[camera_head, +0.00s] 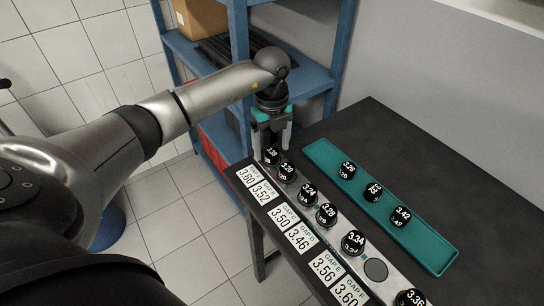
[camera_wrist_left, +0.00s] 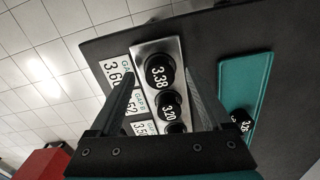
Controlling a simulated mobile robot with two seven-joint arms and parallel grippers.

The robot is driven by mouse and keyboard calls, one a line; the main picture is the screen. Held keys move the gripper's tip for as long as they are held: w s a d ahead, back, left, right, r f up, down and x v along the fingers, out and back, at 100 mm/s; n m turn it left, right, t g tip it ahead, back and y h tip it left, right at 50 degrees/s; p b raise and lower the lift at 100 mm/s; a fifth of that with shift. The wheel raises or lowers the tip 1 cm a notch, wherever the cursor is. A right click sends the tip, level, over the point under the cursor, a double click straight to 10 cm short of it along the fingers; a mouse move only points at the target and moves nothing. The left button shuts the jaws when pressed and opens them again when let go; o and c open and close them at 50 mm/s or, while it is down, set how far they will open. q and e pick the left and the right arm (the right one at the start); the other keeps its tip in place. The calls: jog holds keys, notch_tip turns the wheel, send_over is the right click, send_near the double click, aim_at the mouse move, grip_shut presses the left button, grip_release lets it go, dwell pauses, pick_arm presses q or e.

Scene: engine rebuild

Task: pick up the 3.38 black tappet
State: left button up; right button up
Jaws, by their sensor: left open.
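The 3.38 black tappet (camera_head: 271,156) sits at the far end of a silver rail, its white number facing up. In the left wrist view the 3.38 tappet (camera_wrist_left: 160,73) lies between the two finger ends. My left gripper (camera_head: 272,143) points down over that end of the rail, open, with nothing held. Whether the fingers reach down beside the tappet or stop above it is hard to tell. The 3.20 tappet (camera_head: 287,172) stands right beside it on the rail. My right gripper is not in view.
More black tappets, such as 3.24 (camera_head: 308,194) and 3.34 (camera_head: 352,242), follow along the rail. A teal tray (camera_head: 432,252) with three tappets lies to the right. White gap labels (camera_head: 281,220) lie left of the rail. A blue shelf (camera_head: 305,82) stands behind.

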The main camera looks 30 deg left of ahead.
pick_arm(q)
jog(key=shift+f, duration=0.9)
jog(key=shift+c, duration=0.2)
grip_shut()
